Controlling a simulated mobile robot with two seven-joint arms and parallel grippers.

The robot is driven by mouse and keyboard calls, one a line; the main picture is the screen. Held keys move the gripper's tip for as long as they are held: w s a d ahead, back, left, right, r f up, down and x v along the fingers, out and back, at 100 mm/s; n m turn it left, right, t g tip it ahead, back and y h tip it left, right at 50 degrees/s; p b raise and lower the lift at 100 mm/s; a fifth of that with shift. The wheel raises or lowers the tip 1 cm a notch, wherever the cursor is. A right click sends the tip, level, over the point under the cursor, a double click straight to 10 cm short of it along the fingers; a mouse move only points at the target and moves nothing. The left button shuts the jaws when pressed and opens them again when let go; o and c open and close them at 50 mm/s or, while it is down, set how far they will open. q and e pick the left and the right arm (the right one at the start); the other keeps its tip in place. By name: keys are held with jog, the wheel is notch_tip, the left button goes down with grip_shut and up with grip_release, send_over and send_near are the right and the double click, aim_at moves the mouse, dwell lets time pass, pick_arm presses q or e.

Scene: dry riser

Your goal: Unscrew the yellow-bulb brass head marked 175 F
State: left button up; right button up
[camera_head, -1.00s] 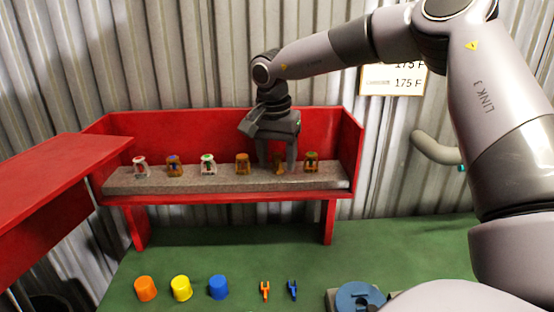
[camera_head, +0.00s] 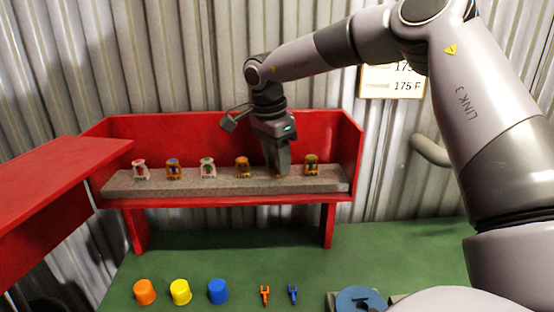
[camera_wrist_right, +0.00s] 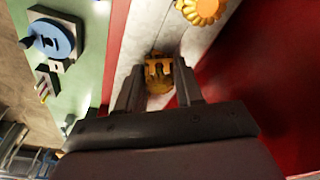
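A row of sprinkler heads stands on a grey stone ledge (camera_head: 225,185) in a red rack. My right gripper (camera_head: 280,174) reaches straight down onto the ledge, second place from the right, and hides the head there in the head view. In the right wrist view a brass head (camera_wrist_right: 158,74) sits between the two fingers of the right gripper (camera_wrist_right: 159,82). The fingers appear close against both its sides. Its bulb colour and marking are not readable. Brass heads with an amber look (camera_head: 242,167) and a green top (camera_head: 311,165) stand on either side. My left gripper is out of view.
A sign (camera_head: 393,80) on the corrugated wall reads 175 F, partly covered by my arm. Orange (camera_head: 145,292), yellow (camera_head: 180,292) and blue (camera_head: 218,290) cups, two small forked tools and a blue round fixture (camera_head: 360,299) are on the green bench. The red rack walls (camera_head: 345,145) flank the ledge.

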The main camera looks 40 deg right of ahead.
grip_shut()
jog(key=n+p, duration=0.1)
jog(key=n, duration=0.1)
jog(key=shift+r+n, duration=0.1)
jog(key=shift+n, duration=0.2)
jog(key=n+t, duration=0.1)
jog(key=n, duration=0.2)
jog(key=shift+n+p, duration=0.5)
jog(key=shift+n, duration=0.4)
jog(key=n, duration=0.2)
jog(key=n+p, duration=0.1)
jog(key=n, duration=0.1)
jog(key=shift+w+t+y, duration=0.1)
jog(key=shift+t+y, duration=0.2)
